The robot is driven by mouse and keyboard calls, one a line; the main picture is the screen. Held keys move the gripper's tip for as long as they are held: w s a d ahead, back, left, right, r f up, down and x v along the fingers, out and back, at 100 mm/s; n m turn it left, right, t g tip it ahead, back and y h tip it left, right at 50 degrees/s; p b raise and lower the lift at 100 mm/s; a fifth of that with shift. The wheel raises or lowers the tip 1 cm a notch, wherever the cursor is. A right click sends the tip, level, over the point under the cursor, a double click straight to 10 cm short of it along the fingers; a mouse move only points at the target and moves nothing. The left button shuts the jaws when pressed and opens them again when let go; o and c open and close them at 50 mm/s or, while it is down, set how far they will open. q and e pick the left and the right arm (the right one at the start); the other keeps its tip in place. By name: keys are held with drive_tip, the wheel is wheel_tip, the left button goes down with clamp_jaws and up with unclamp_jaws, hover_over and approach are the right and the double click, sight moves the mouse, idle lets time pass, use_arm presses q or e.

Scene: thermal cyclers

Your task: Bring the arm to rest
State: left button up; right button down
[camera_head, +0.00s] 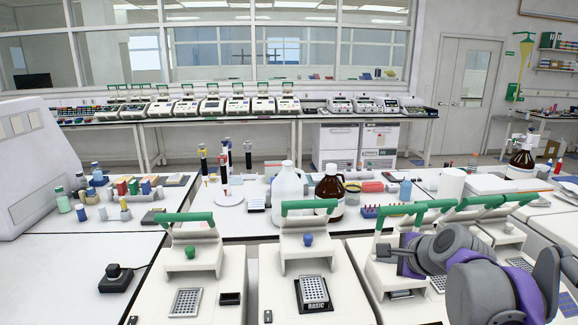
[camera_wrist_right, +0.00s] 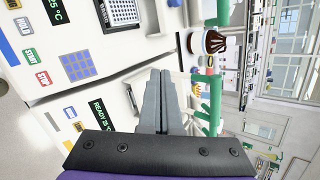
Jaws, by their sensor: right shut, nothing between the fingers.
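My right arm comes in from the right in the head view, with its gripper (camera_head: 384,250) over the right-hand thermal cyclers. In the right wrist view the two grey fingers of this gripper (camera_wrist_right: 160,78) lie together, shut and empty. A thermal cycler with its green-handled lid raised (camera_head: 190,252) stands at the front left. Another open one (camera_head: 305,245) stands at front centre, with a dark-framed block (camera_head: 314,290). My arm hides part of the cyclers at the right. My left gripper is not in view.
Behind the cyclers stand a white jug (camera_head: 289,187) and a brown bottle (camera_head: 329,187). A small black device (camera_head: 116,278) sits on the left bench, where some surface is clear. In the wrist view, cycler panels and a green handle (camera_wrist_right: 211,100) lie close around the fingers.

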drive_tip(key=s+a+f+n+g+h, duration=0.1)
drive_tip(key=s+a+f+n+g, duration=0.1)
drive_tip(key=s+f+n, duration=0.7)
drive_tip(key=s+a+f+n+g+h, duration=0.1)
drive_tip(key=s+a+f+n+g, duration=0.1)
drive_tip(key=s+f+n, duration=0.8)
drive_tip(key=s+f, duration=0.6)
drive_tip(key=shift+s+n+h, duration=0.15)
drive_tip(key=shift+n+h, duration=0.15)
